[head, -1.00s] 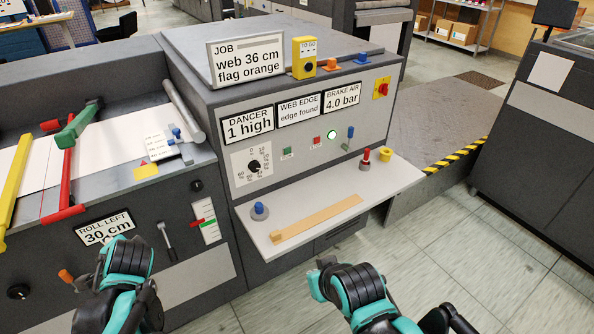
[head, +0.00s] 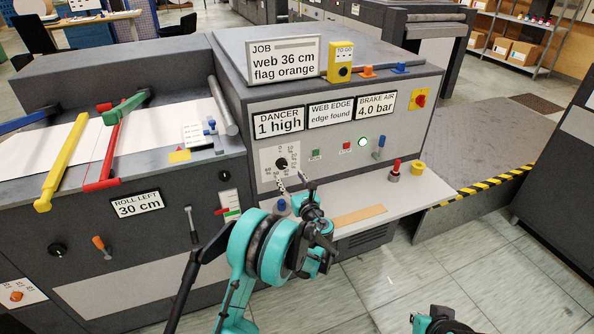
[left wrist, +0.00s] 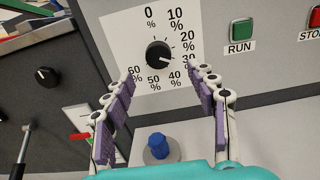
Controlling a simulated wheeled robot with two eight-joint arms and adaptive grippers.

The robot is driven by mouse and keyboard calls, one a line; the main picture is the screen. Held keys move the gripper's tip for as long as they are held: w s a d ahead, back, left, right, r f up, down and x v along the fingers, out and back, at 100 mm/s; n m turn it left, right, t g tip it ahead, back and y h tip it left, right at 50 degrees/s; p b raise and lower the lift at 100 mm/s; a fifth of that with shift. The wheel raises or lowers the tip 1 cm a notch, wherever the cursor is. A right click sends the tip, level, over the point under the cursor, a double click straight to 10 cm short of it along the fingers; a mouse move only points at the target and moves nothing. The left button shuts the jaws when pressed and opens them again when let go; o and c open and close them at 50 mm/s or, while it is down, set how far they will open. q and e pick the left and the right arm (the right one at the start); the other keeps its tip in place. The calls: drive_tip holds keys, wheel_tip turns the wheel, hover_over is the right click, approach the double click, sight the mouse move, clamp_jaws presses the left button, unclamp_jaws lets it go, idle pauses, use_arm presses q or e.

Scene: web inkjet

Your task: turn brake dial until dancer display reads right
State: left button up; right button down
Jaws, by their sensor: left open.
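The black brake dial (head: 281,163) is on a white percent scale on the console front. It shows larger in the left wrist view (left wrist: 158,55), where its pale mark seems to point right and down, towards 30%. The dancer display (head: 279,124) reads "1 high". My left gripper (head: 294,184) is open just below and in front of the dial. In the left wrist view its two purple-padded fingers (left wrist: 158,82) stand apart, below the dial and either side of it, with nothing between them. Only a bit of my right arm shows at the bottom edge; its gripper is out of view.
A blue knob (left wrist: 158,146) stands on the shelf below the dial. A wooden strip (head: 359,215) lies on the shelf, with a red knob (head: 396,168) further right. The green RUN button (left wrist: 242,31) is right of the dial. The brake air display (head: 376,106) reads 4.0 bar.

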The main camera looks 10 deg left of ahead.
sight(283, 166)
use_arm(q)
drive_tip(key=b+x, duration=0.1)
drive_tip(key=x, duration=0.4)
drive_tip(key=shift+w+a+f, duration=0.15)
drive_tip(key=shift+w+a, duration=0.05)
drive_tip(key=shift+a, duration=0.05)
drive_tip(key=shift+w+a+b, duration=0.35)
drive_tip(key=shift+w+b, duration=0.05)
drive_tip(key=shift+w, duration=0.1)
drive_tip(key=c, duration=1.1)
